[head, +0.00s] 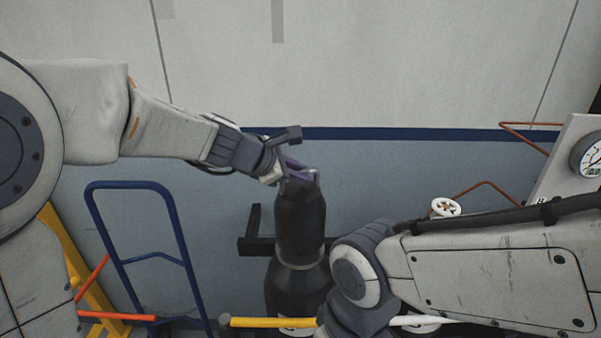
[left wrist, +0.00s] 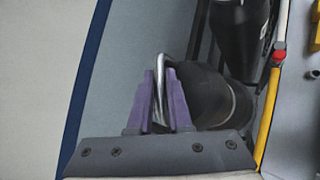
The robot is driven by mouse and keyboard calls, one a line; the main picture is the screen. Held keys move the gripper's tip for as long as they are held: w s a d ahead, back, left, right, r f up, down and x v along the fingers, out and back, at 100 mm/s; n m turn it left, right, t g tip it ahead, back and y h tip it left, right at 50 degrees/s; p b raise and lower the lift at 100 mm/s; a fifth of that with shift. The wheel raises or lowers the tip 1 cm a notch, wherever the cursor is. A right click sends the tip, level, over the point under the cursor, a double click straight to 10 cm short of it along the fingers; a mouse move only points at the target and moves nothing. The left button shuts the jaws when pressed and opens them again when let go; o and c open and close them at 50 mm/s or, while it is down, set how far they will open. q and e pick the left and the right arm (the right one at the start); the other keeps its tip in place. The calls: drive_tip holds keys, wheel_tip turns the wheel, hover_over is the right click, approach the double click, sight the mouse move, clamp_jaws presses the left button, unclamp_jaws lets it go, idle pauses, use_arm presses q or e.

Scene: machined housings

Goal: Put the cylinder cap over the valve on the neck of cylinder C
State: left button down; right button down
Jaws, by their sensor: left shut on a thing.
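The dark cylinder cap (head: 300,222) stands upright over the neck of a black cylinder (head: 290,285). Its lower edge meets a pale ring at the neck; I cannot tell whether it is fully seated. The valve is hidden. My left gripper (head: 297,174) is shut on the looped metal handle on top of the cap. In the left wrist view the purple fingers (left wrist: 161,103) pinch this handle (left wrist: 163,72), with the dark cap (left wrist: 202,98) behind them. The cylinder's letter is not readable. My right arm comes in at lower right; its fingers do not show.
A blue hand truck (head: 172,225) stands at left. A dark wall bracket (head: 254,240) is behind the cap. A yellow bar (head: 270,322) crosses low in front. A panel with a gauge (head: 588,155) and a white handwheel (head: 446,207) are at right. Another black cylinder (left wrist: 240,40) shows in the wrist view.

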sight(303, 186)
use_arm(q)
drive_tip(key=shift+f+b, duration=1.35)
drive_tip(key=shift+b, duration=0.05)
drive_tip(key=c, duration=0.8)
unclamp_jaws()
drive_tip(key=shift+o, duration=0.2)
drive_tip(key=shift+f, duration=0.15)
drive_tip(key=shift+s, duration=0.1)
drive_tip(key=v, duration=1)
drive_tip(key=shift+r, duration=0.25)
drive_tip(key=shift+s, duration=0.1)
